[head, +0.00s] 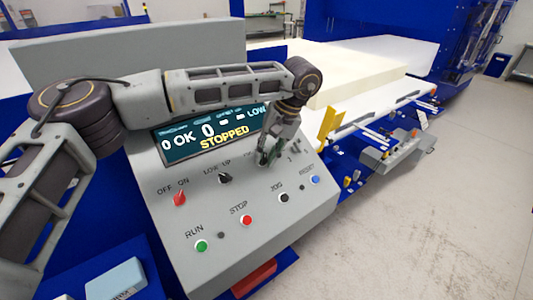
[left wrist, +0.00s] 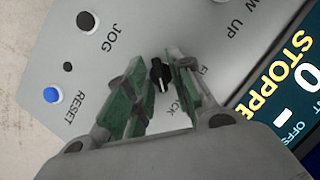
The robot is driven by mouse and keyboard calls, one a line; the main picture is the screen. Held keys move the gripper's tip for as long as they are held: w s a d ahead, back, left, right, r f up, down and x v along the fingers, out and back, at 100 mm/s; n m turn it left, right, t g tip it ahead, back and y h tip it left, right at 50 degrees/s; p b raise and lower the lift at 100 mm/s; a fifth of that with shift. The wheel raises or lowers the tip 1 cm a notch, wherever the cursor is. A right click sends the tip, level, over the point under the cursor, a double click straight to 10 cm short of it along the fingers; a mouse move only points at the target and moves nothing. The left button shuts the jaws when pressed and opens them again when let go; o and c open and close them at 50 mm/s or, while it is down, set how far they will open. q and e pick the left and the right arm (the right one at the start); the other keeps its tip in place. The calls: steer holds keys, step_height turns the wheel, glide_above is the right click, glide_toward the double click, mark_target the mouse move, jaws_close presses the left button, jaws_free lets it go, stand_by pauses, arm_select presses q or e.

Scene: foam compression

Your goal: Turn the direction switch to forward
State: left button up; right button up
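The direction switch (left wrist: 160,76) is a small black knob on the sloped grey control panel (head: 215,262). In the left wrist view it stands between my left gripper's green-padded fingers (left wrist: 154,82). Its white mark points toward the bottom of that picture. The partly covered labels beside it show only an "F" and "CK". The fingers are apart, with a visible gap on the knob's left and little room on its right; I cannot tell if they touch it. In the head view my left gripper (head: 267,157) reaches down to the panel and hides the switch. My right gripper is not in view.
The display (head: 210,135) reads STOPPED. Nearby are the LOW/UP knob (head: 225,178), red OFF/ON switch (head: 180,199), green RUN button (head: 202,245), red STOP button (head: 246,220), black JOG button (head: 284,198) and blue RESET button (head: 314,180). A pale foam block (head: 360,75) lies behind.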

arm_select(q)
jaws_close()
